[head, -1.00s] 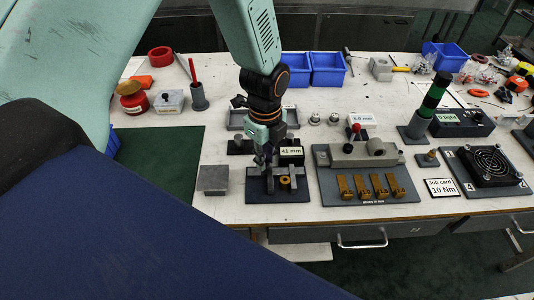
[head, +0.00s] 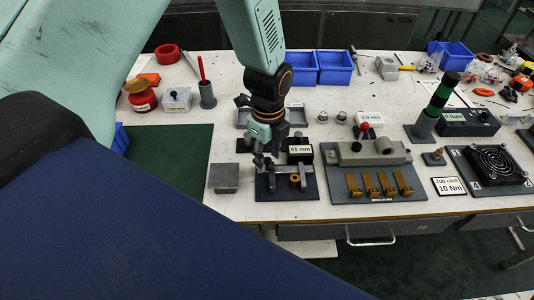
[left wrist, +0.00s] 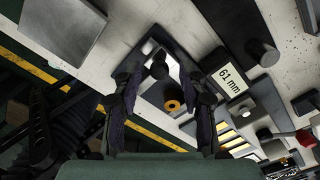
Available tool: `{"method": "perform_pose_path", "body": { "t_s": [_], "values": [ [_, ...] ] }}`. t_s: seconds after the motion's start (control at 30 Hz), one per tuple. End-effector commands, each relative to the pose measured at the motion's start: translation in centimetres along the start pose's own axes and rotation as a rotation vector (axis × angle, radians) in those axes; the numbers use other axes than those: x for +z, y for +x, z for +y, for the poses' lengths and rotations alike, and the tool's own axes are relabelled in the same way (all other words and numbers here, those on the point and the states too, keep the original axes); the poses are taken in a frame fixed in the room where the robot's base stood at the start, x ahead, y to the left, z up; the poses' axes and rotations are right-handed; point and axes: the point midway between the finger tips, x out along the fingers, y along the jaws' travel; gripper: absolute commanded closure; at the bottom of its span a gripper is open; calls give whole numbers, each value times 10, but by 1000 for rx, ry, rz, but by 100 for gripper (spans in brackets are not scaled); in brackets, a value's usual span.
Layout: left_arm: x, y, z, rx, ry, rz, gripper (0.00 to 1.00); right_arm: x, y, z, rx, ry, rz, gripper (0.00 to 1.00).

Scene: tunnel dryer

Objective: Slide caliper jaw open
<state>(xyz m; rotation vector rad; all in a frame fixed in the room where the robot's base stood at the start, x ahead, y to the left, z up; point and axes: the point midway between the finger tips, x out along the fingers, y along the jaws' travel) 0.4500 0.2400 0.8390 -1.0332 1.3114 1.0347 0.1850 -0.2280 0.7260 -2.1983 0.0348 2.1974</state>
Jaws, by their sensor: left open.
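The caliper fixture is a dark base plate (head: 267,192) with grey upright jaws and a brass ring (head: 295,179) on it. The caliper's readout (head: 300,150) reads 61 mm, clearest in the left wrist view (left wrist: 231,79). My left gripper (head: 265,163) points down over the left part of the base. In the left wrist view its fingers (left wrist: 163,108) are apart, with a dark knob (left wrist: 158,70) and the ring seen between them. I cannot tell whether a finger touches the jaw.
A grey block (head: 224,178) sits left of the caliper. A grey fixture with several brass clips (head: 378,184) stands to the right, close by. A shallow grey tray (head: 297,117) is behind. The green mat (head: 170,170) at left is clear.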

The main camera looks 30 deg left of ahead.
Motion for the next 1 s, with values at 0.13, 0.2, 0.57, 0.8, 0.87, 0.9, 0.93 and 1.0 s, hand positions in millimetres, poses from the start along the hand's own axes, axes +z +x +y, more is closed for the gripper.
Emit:
{"method": "perform_pose_path", "body": {
  "t_s": [0.13,0.2,0.57,0.8,0.87,0.9,0.93,1.0],
  "values": [
    [1,0,0,-1,-1,0,57,0,0,0,0,0,0,100],
    [1,0,1,-1,-1,0,57,0,0,0,0,0,0,100],
    [2,-49,0,-6,-1,-1,57,0,0,0,0,0,0,100],
    [2,-95,1,-5,-1,0,57,0,0,0,0,0,0,100],
    [2,-103,1,-3,-1,0,57,0,0,0,0,0,0,100],
    [2,-108,1,-4,-1,0,57,0,0,0,0,0,0,100],
    [2,-111,1,-3,-1,0,57,0,0,0,0,0,0,100],
    [2,-116,1,-1,0,1,57,0,0,0,0,0,0,100]
  ]
}}
